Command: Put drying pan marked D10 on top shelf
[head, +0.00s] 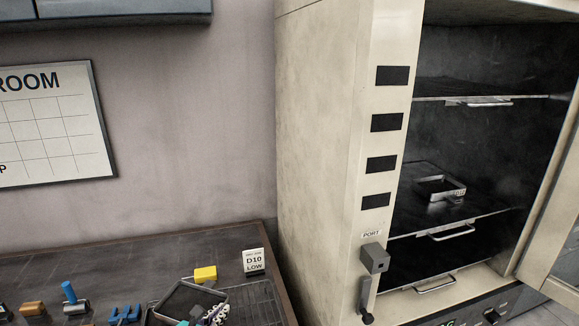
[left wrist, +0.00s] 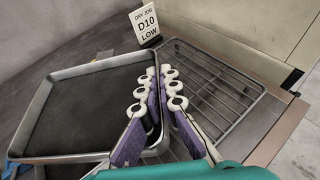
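A dark shallow pan with a metal rim (head: 180,297) is on the bench at the bottom of the head view. It fills the left of the left wrist view (left wrist: 85,100); no mark on it is readable. A card reading "D10 LOW" (head: 254,262) stands behind it. My left gripper (head: 214,312) has its purple and white fingers (left wrist: 164,78) close together, one on each side of the pan's right wall, shut on it. The oven's top shelf (head: 480,92) is empty in the part I see. My right gripper is not in view.
The oven door (head: 556,240) stands open at the right. Another small pan (head: 440,190) sits on the middle shelf (head: 470,222). A wire rack (left wrist: 215,90) lies right of the held pan. A yellow block (head: 205,273) and blue tools (head: 69,292) are on the bench.

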